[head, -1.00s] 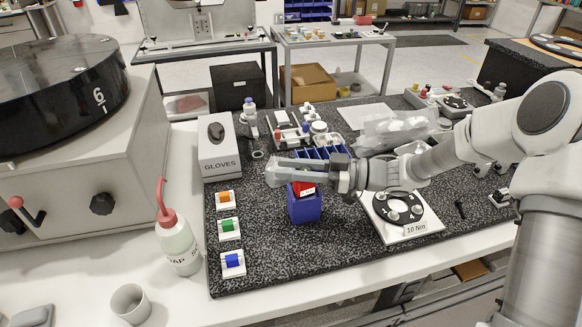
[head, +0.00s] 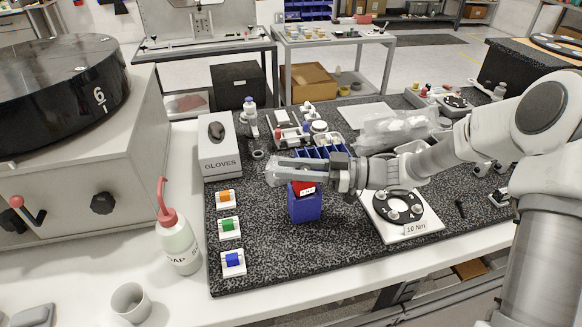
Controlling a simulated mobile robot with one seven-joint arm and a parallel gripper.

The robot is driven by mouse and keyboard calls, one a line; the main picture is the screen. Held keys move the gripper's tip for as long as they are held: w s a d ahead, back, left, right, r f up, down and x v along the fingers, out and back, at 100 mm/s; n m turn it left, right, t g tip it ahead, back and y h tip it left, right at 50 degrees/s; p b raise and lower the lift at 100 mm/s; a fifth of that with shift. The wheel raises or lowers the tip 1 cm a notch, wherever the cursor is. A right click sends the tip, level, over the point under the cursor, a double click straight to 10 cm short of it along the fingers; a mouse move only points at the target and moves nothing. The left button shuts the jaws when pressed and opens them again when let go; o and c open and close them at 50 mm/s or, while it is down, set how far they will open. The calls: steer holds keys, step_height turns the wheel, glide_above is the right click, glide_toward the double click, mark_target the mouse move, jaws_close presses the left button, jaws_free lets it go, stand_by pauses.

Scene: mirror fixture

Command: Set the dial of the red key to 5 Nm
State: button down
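A red piece (head: 303,189) with a small white label, which looks like the red key, stands in the top of a blue holder (head: 305,208) on the speckled black mat. My gripper (head: 284,171) reaches in from the right, pointing left, just above and partly in front of the red piece. It hides the piece's upper part. Whether the fingers touch it, or are open or shut, I cannot tell. No dial scale on the red piece can be read from here. A white plate (head: 429,228) marked "10 Nm", with a black ring on it, lies right of the holder.
White blocks with orange (head: 225,198), green (head: 228,227) and blue (head: 233,260) parts line the mat's left edge. A glove box (head: 220,160) and a red-capped bottle (head: 178,242) stand left. Blue bins (head: 325,152) sit behind my gripper. The mat's front is clear.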

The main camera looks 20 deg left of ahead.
steer(key=c, duration=0.6)
jaws_free()
steer(key=shift+a, duration=0.1)
steer(key=shift+c, duration=0.2)
steer(key=w+d, duration=0.3)
steer(key=d, duration=1.4)
steer(key=shift+w+r, duration=0.1)
steer(key=shift+w, duration=0.05)
